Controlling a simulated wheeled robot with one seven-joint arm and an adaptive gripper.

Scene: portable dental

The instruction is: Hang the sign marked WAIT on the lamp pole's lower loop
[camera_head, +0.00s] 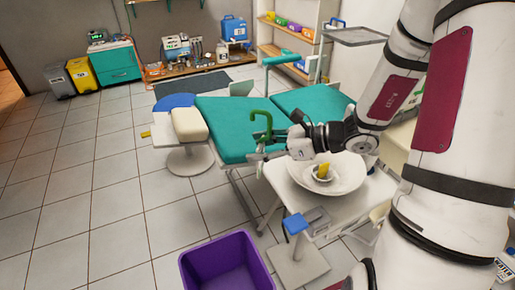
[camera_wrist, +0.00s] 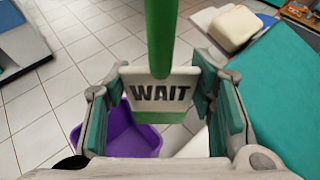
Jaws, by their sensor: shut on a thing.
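The sign marked WAIT (camera_wrist: 160,92) is a white plate with dark letters and a green lower band. In the wrist view it sits upright between the fingers of my gripper (camera_wrist: 160,112), which is shut on it. A thick green bar (camera_wrist: 161,35) rises from the sign toward the camera. In the head view, a green hook (camera_head: 262,122) stands up beside my gripper (camera_head: 272,152), and the sign's face cannot be made out. A teal lamp-like arm (camera_head: 283,59) is at the back, beyond the chair. I cannot make out the pole's lower loop.
A teal dental chair (camera_head: 228,118) lies behind my gripper. A white basin (camera_head: 345,175) holding a yellow item is to the right and below. A stool (camera_head: 188,124) is at the left, and a purple bin (camera_head: 226,263) is in front. The left floor is open.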

